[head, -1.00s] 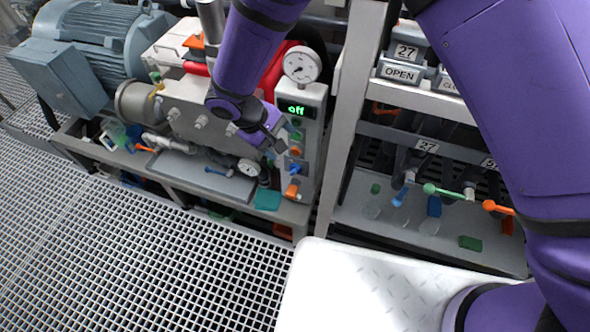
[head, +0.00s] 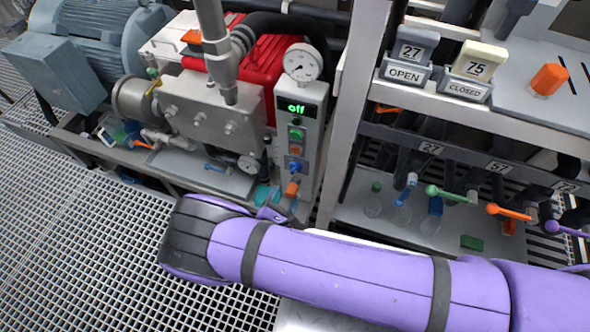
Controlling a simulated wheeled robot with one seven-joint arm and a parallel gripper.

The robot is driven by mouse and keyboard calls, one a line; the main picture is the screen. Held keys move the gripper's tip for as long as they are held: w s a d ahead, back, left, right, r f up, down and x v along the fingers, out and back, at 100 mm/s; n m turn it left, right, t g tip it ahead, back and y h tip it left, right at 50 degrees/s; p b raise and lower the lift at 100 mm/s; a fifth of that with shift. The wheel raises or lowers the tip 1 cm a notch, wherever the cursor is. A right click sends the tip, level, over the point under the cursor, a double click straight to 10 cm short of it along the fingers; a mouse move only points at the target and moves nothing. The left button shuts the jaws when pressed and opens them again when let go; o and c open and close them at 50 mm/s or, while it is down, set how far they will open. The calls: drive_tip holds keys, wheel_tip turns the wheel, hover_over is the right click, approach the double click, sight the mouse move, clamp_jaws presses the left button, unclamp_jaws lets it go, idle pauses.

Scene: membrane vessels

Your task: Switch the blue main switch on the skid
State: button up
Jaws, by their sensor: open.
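The blue main switch (head: 295,167) is a small blue knob on the narrow grey control panel (head: 310,140) of the skid, in the head view. It sits below a green button (head: 296,134) and an orange knob (head: 295,150), and above an orange handle (head: 292,188). The panel's display (head: 296,108) reads "off" in green. My gripper (head: 279,207) shows only in part behind my purple forearm, low in front of the panel. It is open, apart from the blue switch and below it. Most of its body is hidden by the arm.
A round pressure gauge (head: 302,62) tops the panel. A grey motor (head: 85,50) and red machine parts stand to the left. On the right, a rack (head: 350,120) holds labelled signs, coloured valve levers and bottles. Open grating floor (head: 80,230) lies at the lower left.

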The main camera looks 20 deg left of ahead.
sight(295, 172)
drive_tip(key=shift+n+y, duration=0.3)
drive_tip(key=shift+n, duration=0.1)
drive_tip(key=w, duration=1)
drive_tip(key=shift+w+d+f, duration=0.3)
drive_tip(key=shift+d, duration=0.1)
drive_tip(key=c, duration=0.8)
